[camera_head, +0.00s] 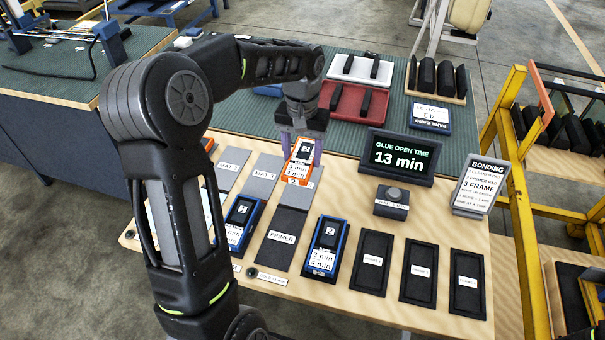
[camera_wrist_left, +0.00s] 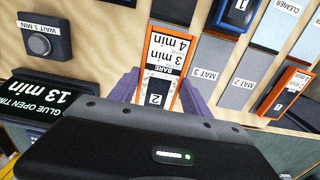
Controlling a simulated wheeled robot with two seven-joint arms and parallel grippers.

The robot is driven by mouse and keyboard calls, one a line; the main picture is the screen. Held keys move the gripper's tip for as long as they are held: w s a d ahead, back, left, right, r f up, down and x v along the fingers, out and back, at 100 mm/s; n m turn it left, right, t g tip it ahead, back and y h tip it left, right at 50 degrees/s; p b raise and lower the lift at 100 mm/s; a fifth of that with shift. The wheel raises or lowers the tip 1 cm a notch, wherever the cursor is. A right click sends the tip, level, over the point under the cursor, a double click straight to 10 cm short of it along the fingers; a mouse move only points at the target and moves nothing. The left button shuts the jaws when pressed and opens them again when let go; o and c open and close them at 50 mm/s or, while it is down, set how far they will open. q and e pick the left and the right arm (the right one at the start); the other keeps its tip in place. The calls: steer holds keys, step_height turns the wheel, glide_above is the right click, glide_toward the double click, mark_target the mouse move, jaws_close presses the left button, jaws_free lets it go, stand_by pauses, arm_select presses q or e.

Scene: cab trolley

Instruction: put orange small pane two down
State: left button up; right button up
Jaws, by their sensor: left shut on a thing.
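The orange small pane two (camera_head: 299,160) is an orange-rimmed frame with a dark top marked 2 and a white "3 min 4 min" label. My left gripper (camera_head: 302,143) is shut on it, with purple fingers on both sides. In the left wrist view, the pane (camera_wrist_left: 157,75) sits between the fingers of the same gripper (camera_wrist_left: 158,92), and its label also reads BARE. It is over a grey spot (camera_head: 308,190) beside the mat labelled MAT 3 (camera_wrist_left: 206,75). I cannot tell whether it touches the surface. My right gripper is out of view.
Another orange pane (camera_wrist_left: 287,92) lies beyond MAT 2 (camera_wrist_left: 236,88). Blue panes one (camera_head: 240,220) and two (camera_head: 325,248) flank the dark primer pad (camera_head: 284,236). The glue timer screen (camera_head: 400,157) and wait button (camera_head: 391,201) stand to the right, behind several black trays (camera_head: 420,272).

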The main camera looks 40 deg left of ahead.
mark_target(302, 157)
arm_select(q)
steer(key=shift+f, duration=1.4)
steer(key=shift+f, duration=1.9)
steer(key=shift+f, duration=0.1)
steer(key=o, duration=1.6)
step_height(302, 157, up, 12)
steer(key=shift+r, duration=0.15)
